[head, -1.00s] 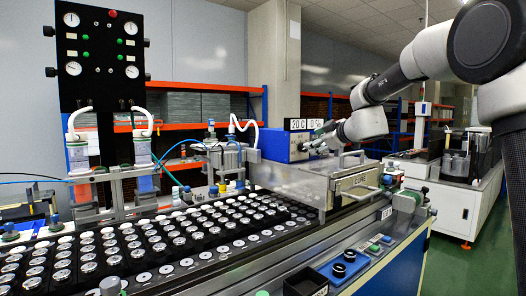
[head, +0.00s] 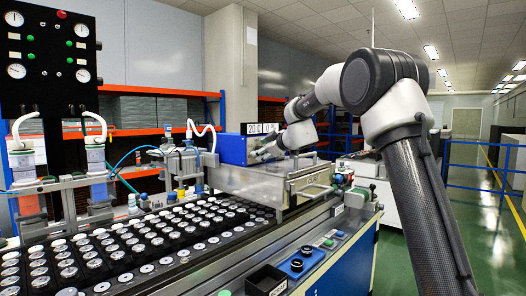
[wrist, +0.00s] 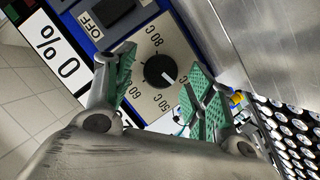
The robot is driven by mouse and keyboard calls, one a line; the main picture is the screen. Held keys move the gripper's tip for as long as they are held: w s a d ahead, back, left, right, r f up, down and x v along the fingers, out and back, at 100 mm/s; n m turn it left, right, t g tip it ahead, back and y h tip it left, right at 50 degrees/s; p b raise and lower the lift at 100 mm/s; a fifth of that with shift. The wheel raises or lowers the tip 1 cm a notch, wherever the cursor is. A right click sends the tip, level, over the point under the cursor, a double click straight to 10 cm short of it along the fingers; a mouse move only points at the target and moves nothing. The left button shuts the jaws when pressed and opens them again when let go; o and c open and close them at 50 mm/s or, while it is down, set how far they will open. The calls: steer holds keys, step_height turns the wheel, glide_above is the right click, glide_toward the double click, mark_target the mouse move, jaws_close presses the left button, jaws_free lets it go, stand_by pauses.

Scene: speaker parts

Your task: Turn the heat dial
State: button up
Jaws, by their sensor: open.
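The heat dial (wrist: 159,71) is a round black knob with a white pointer line, on a pale plate with temperature marks such as 50 C, 60 and 80 C. Its pointer faces the lower right in the wrist view. My gripper (wrist: 163,76) is open, with green-padded fingers on either side of the dial in that view; I cannot tell whether they touch it. The dial sits on the blue control box (head: 232,149), where the head view shows my gripper (head: 258,154) at the box's right face. The dial itself is too small to make out there.
A display (wrist: 58,55) reading 0 % and an OFF switch (wrist: 113,10) sit beside the dial. A metal housing (head: 255,182) lies below the box. A tray of speaker parts (head: 130,245) fills the left foreground. Green floor is open at right.

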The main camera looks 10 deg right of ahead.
steer(key=shift+c, duration=0.5)
steer(key=c, duration=0.9)
steer(key=shift+c, duration=0.2)
steer(key=shift+w+d+r+m+g+y, duration=0.15)
steer(key=shift+m+g+y, duration=0.35)
steer(key=shift+m, duration=0.5)
steer(key=shift+d+m+g+y, duration=0.1)
steer(key=shift+m+g+y, duration=0.4)
steer(key=shift+m, duration=0.5)
steer(key=o, duration=1)
steer(key=shift+o, duration=0.2)
